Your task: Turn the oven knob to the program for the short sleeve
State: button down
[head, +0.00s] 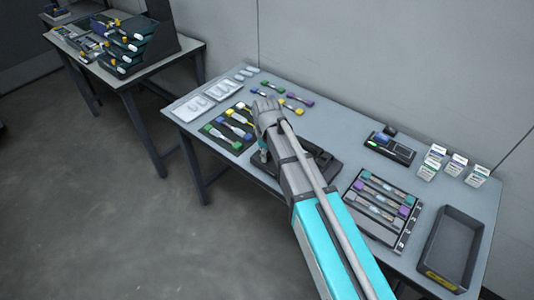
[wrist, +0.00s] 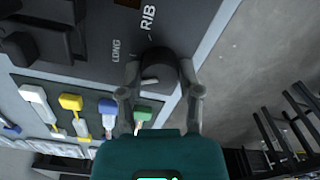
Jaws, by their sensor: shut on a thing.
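The dark round oven knob (wrist: 158,67) sits near the edge of a dark panel (wrist: 95,75) in the wrist view. The printed words LONG and RIB show beside it; no label for the short sleeve is visible. My gripper (wrist: 160,72) is shut on the knob, one finger on each side. Which program the knob points to cannot be told. In the head view my arm covers much of the dark oven unit (head: 322,166), and my gripper (head: 263,155) is at its left end; the knob is hidden there.
A mat of coloured tools (head: 222,138) lies left of the unit. A rack of sleeved pieces (head: 375,226) and an empty dark tray (head: 450,246) stand to the right. White trays (head: 193,108), a small device (head: 390,148) and little labelled boxes (head: 455,165) are also on the table.

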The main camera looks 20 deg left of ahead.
jog(key=n, duration=0.5)
jog(key=shift+s, duration=0.1)
dwell(0.3)
jog(key=shift+c, duration=1.3)
grip_release()
jog(key=shift+r, duration=0.15)
